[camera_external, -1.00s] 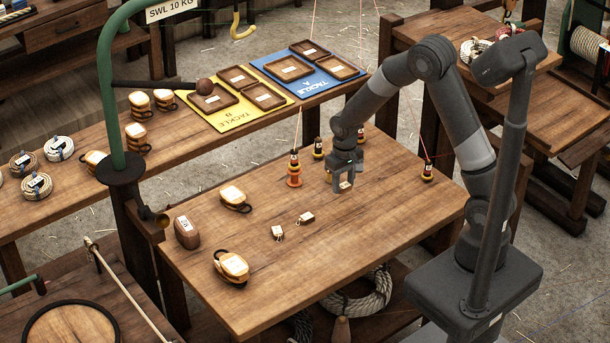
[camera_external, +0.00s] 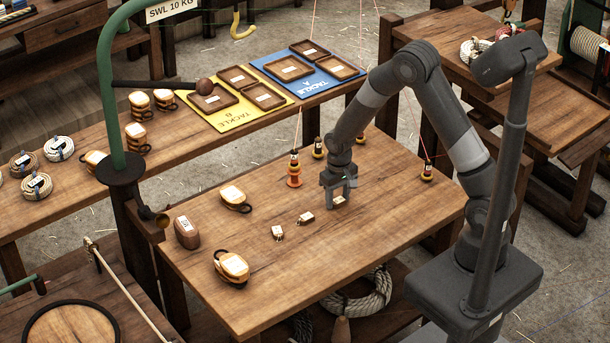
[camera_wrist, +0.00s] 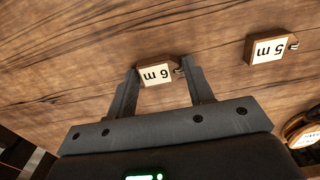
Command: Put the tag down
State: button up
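In the outside view the same tag (camera_external: 339,201) is at the worktable top (camera_external: 390,222), under my gripper (camera_external: 338,193), which points down. Whether the tag's underside rests fully on the wood is hard to tell.
Another small tag (camera_external: 278,233) lies farther left. Wooden blocks (camera_external: 232,266) stand on the table's left side. The table's front right part is clear.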

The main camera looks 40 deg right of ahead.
jog(key=shift+o, duration=1.4)
notch_tip(320, 180, up, 11)
notch_tip(320, 180, up, 10)
jog(key=r+t, duration=0.1)
jog(key=t, duration=0.1)
send_over(338, 200)
jog(key=s+d, duration=0.4)
jog(key=s+d+r+t, duration=0.1)
jog(key=s+d+r, duration=0.3)
jog(key=s, duration=0.5)
jog(key=s+d+r+t, duration=0.2)
jog(key=s+d+r, duration=0.2)
jog(key=s+r, duration=0.3)
jog(key=s, duration=0.3)
jog(key=shift+d+t, duration=0.25)
jog(key=shift+t, duration=0.05)
